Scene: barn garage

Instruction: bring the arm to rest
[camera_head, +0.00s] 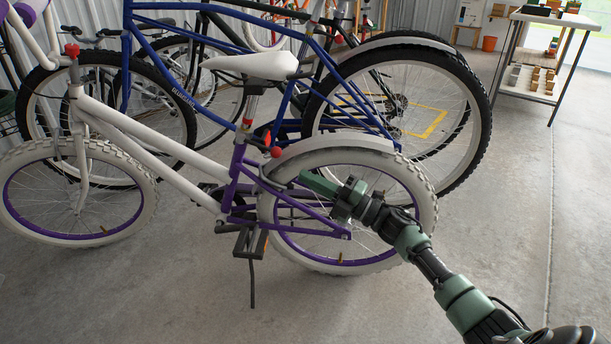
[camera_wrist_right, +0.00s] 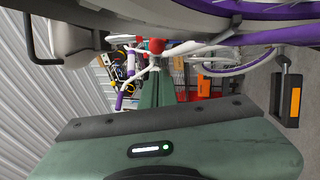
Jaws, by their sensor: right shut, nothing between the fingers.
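My right arm comes in from the lower right in the head view. My right gripper (camera_head: 308,179) is shut and empty, its green fingers pointing left. It is in front of the upper rear wheel of a white and purple bicycle (camera_head: 160,148), just below the white rear fender. Whether it touches the wheel or frame cannot be told. In the right wrist view the closed green fingers (camera_wrist_right: 157,88) stand together at the middle, with bicycle parts close around them. My left gripper is not in view.
A blue bicycle (camera_head: 185,95) and other bikes stand close behind. A pedal (camera_wrist_right: 287,95) is near at the right of the wrist view. A shelf table (camera_head: 535,85) and an orange bucket (camera_head: 489,43) are at the back right. Concrete floor (camera_head: 520,200) is clear at right.

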